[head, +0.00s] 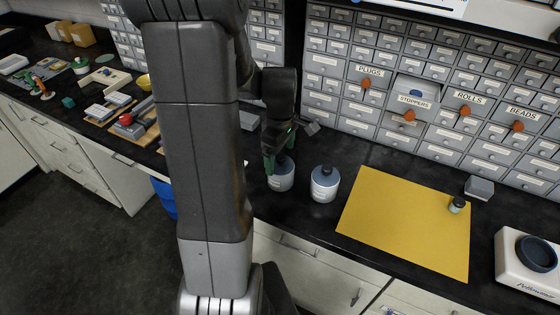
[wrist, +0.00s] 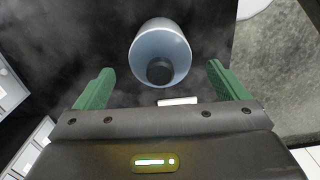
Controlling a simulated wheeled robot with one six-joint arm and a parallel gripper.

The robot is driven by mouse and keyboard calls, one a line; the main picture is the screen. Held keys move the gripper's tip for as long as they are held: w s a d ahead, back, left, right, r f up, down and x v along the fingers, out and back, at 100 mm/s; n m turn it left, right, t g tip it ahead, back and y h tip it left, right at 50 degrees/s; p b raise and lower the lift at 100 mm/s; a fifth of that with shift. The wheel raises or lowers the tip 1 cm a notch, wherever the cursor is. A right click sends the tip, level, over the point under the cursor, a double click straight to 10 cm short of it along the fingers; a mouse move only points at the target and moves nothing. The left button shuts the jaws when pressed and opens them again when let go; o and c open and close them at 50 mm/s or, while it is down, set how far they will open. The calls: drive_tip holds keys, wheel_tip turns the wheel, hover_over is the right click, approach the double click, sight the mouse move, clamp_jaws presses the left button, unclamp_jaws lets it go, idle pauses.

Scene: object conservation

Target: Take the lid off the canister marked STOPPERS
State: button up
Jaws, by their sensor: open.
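Two pale canisters with dark knobbed lids stand on the black counter in the head view: a left canister (head: 281,178) and a right canister (head: 325,187). I cannot read a name on either. My gripper (head: 272,160) hangs at the left canister, its green fingers partly covering it. In the wrist view, a pale canister (wrist: 160,38) with a dark round knob (wrist: 160,71) lies beyond and between the spread fingertips (wrist: 160,78). The gripper is open and holds nothing. The word STOPPERS shows on an open drawer (head: 415,100) in the cabinet.
A yellow mat (head: 400,225) lies right of the canisters, with a small vial (head: 457,205) on it. A grey box (head: 479,187) and a white device (head: 525,265) stand at the right. The drawer cabinet (head: 325,85) walls the back. Trays with small items (head: 125,115) lie at left.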

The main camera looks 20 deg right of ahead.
drive_tip(key=shift+s+f, duration=0.1)
drive_tip(key=shift+f, duration=0.75)
drive_tip(key=c, duration=1.1)
